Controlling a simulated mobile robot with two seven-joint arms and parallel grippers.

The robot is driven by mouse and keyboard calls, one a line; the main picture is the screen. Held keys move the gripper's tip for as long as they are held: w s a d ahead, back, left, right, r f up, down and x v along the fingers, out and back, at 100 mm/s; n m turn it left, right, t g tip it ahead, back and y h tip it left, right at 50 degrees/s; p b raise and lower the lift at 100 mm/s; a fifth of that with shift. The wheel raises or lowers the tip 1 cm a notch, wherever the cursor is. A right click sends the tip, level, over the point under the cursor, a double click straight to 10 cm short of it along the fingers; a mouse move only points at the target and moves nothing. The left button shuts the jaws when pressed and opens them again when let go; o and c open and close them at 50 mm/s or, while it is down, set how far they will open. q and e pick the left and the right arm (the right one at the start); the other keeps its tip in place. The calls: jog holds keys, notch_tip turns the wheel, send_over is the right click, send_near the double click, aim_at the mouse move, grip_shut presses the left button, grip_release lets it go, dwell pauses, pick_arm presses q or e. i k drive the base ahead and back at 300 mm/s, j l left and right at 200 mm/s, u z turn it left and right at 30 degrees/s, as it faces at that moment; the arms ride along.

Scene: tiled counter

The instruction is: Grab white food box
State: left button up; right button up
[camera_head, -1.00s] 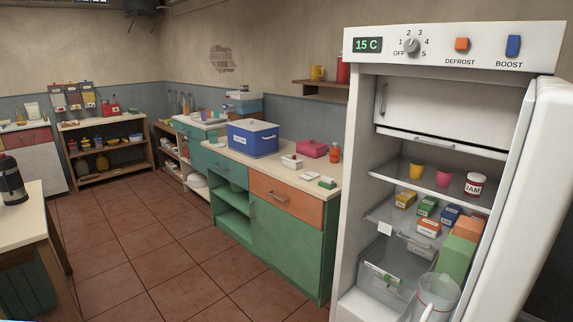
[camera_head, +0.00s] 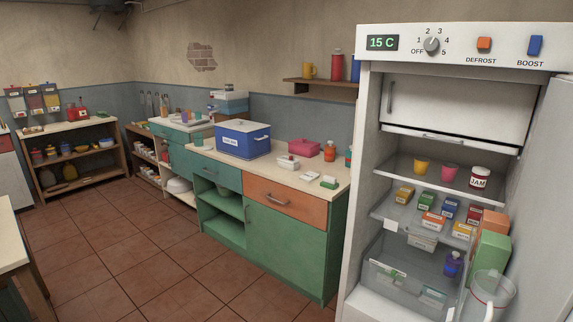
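A white box (camera_head: 288,164) with a label sits on the counter, between the blue cooler and the fridge. A smaller white item (camera_head: 308,176) lies to its right, in front of a small green-and-white box (camera_head: 329,182). Inside the open fridge, a whitish box (camera_head: 422,243) shows below the middle shelf, partly hidden by the shelf edge. I cannot tell which white box the task means. Neither of my grippers is in view.
The fridge (camera_head: 450,55) stands open at right, its door (camera_head: 545,150) swung right. Its shelves hold cups, a jam jar (camera_head: 480,177) and several small boxes; a clear pitcher (camera_head: 489,295) is at lower right. Tiled floor (camera_head: 180,265) is clear at centre left.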

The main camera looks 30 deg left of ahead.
aim_at(284, 162)
jog(key=j+z, duration=0.15)
jog(key=j, duration=0.75)
jog(key=i+j, duration=0.1)
jog(key=j, duration=0.2)
jog(key=i+j+z, duration=0.15)
jog(key=j, duration=0.15)
jog(key=i+j, duration=0.1)
jog(key=j, duration=0.2)
jog(key=i+j+z, duration=0.1)
jog(key=j, duration=0.2)
jog(key=i+j, duration=0.15)
jog(key=j, duration=0.15)
jog(key=i+j+z, duration=0.15)
jog(key=i+j, duration=0.15)
jog(key=j, duration=0.2)
jog(key=i+j+z, duration=0.1)
jog(key=j, duration=0.3)
jog(key=i+j, duration=0.25)
jog(key=j, duration=0.15)
jog(key=i+j, duration=0.15)
jog(key=j, duration=0.2)
jog(key=i+j+z, duration=0.1)
jog(key=j, duration=0.3)
jog(key=i, duration=0.1)
